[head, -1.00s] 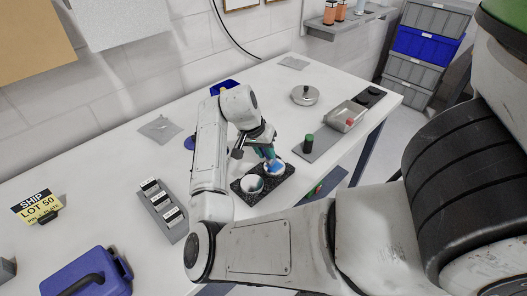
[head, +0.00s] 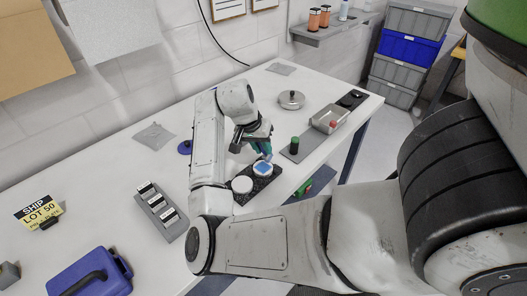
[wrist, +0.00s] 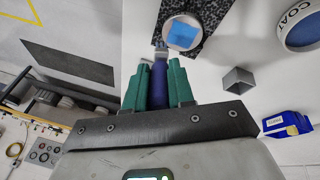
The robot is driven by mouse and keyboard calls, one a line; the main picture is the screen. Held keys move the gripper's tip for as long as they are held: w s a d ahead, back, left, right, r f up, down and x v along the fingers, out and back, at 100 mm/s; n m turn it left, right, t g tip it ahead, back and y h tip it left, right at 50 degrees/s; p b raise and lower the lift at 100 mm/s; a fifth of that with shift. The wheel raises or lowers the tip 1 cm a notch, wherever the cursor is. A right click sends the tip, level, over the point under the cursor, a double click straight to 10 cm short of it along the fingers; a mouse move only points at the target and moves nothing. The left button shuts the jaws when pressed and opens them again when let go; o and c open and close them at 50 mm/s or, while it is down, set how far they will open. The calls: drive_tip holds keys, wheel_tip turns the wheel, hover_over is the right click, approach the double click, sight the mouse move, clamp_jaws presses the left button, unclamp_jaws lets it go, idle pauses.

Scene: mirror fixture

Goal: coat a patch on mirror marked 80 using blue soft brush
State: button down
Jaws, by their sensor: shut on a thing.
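My gripper (wrist: 157,88) is shut on a blue brush (wrist: 159,84), its green fingers on both sides of the handle. The brush's pale ferrule and tip point at a round mirror (wrist: 168,24) with a blue patch (wrist: 183,36) on its face. The tip is at the mirror's edge; I cannot tell whether it touches. In the head view my gripper (head: 261,148) is just above this mirror (head: 263,175). A second round mirror (head: 242,185) without blue sits beside it on a black speckled block (head: 262,186). No number is readable on either mirror.
A round pot marked COAT (wrist: 284,40) shows in the wrist view. A grey holder with labelled slots (head: 160,211) and a blue case (head: 90,277) are at the left.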

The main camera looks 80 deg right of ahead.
drive_tip(key=shift+r, duration=1.25)
drive_tip(key=shift+w, duration=0.1)
